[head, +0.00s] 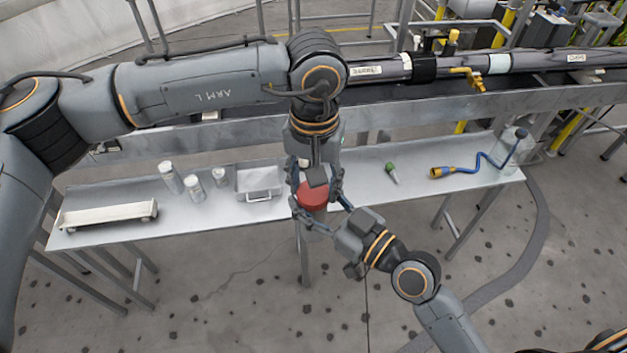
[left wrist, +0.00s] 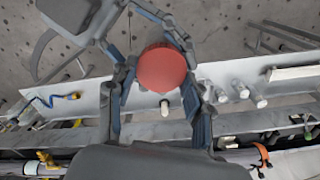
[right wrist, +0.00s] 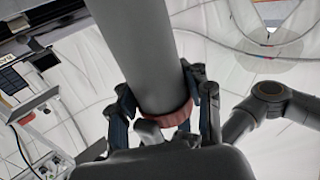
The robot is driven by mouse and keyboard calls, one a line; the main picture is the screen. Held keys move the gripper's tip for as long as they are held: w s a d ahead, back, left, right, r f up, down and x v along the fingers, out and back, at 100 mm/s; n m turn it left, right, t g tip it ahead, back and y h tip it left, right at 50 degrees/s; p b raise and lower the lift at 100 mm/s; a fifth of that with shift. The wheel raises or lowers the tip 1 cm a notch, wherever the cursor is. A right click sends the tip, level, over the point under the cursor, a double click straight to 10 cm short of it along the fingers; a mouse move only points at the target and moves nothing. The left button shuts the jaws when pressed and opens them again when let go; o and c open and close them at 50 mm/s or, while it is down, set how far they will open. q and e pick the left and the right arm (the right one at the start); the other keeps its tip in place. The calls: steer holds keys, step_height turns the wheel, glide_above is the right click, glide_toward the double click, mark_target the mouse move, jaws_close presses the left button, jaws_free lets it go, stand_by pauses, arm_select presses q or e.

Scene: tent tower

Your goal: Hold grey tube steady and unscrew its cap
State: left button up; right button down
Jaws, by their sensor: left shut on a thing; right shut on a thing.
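The grey tube (head: 319,214) is held in the air in front of the table, its red cap (head: 313,192) uppermost. My left gripper (head: 316,188) reaches down from above and is shut around the red cap, which also shows between its fingers in the left wrist view (left wrist: 162,70). My right gripper (head: 326,217) comes in from the lower right and is shut on the tube's body close below the cap. In the right wrist view the tube (right wrist: 140,45) runs up the picture, with the cap (right wrist: 167,118) at its lower end. Fingers partly hide the cap's edge.
Open floor lies in front.

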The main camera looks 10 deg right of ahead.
arm_select(q)
steer(key=shift+s+f, duration=0.1)
stand_by(0.8)
steer(key=o, duration=1.3)
steer(key=shift+c, duration=0.2)
step_height(320, 180, up, 4)
steer(key=shift+f, duration=0.1)
steer(key=shift+r, duration=0.55)
steer(key=shift+c, duration=0.3)
step_height(320, 180, up, 2)
steer(key=shift+r+m, duration=0.1)
steer(key=shift+m, duration=1.1)
steer(key=shift+s+a+r+m, duration=0.15)
steer(key=shift+r+m, duration=0.25)
steer(key=shift+m, duration=0.2)
steer(key=shift+f, duration=3.9)
